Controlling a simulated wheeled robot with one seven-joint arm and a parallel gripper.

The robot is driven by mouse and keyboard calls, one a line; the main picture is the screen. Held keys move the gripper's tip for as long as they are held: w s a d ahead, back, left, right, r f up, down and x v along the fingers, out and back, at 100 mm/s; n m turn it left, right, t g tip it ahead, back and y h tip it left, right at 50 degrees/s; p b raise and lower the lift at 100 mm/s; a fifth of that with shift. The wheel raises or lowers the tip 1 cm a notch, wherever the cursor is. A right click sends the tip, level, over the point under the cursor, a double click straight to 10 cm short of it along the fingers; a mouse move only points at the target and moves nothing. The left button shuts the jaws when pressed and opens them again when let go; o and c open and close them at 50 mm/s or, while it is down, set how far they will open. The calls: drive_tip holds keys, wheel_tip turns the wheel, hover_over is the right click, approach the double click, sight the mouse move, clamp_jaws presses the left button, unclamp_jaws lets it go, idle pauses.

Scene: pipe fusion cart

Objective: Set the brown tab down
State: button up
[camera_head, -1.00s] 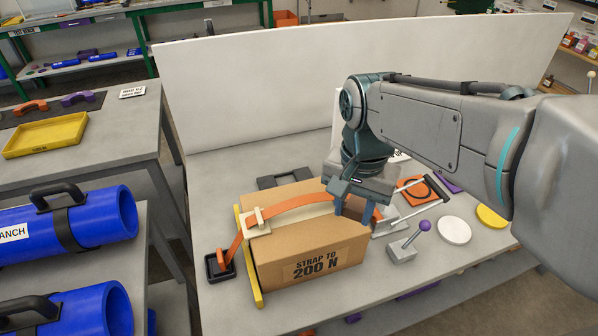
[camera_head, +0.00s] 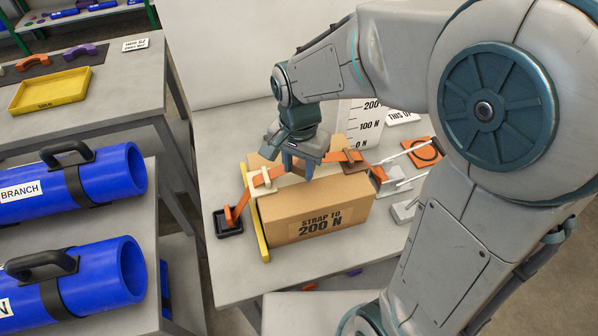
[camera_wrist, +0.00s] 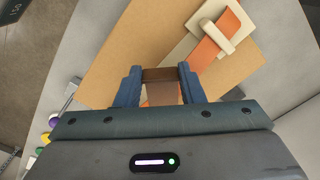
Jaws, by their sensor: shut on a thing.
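My gripper (camera_head: 298,170) is over the top of the cardboard box (camera_head: 318,212), beside the cream buckle (camera_head: 265,177). In the wrist view the gripper (camera_wrist: 160,77) has its blue fingers closed on the brown tab (camera_wrist: 160,74), seen as a dark brown bar between the tips. A paler brown piece shows just below it. The cream buckle with the orange strap (camera_wrist: 228,24) lies at the upper right there. The head view does not show the held tab clearly. Whether it touches the box cannot be told.
The orange strap (camera_head: 340,156) shows right of the gripper, near a brown piece (camera_head: 354,167) at the box's right edge. A yellow strip (camera_head: 257,225) stands along the left edge. A black tray (camera_head: 228,222) is left of it. A metal frame and orange pad (camera_head: 424,152) lie right.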

drive_tip(key=shift+f, duration=1.9)
drive_tip(key=shift+f, duration=0.2)
drive_tip(key=o, duration=1)
drive_tip(key=shift+r, duration=0.1)
drive_tip(key=shift+c, duration=0.2)
drive_tip(key=shift+r, duration=0.1)
wheel_tip(320, 180, up, 12)
drive_tip(key=shift+d+r, duration=0.1)
drive_tip(key=s+d+n+t, duration=0.3)
drive_tip(key=s+d+n, duration=0.2)
drive_tip(key=s+d, duration=0.4)
drive_tip(key=d, duration=0.5)
drive_tip(key=shift+f+n+t, duration=0.35)
drive_tip(key=shift+n+t, duration=0.05)
drive_tip(key=shift+s, duration=0.1)
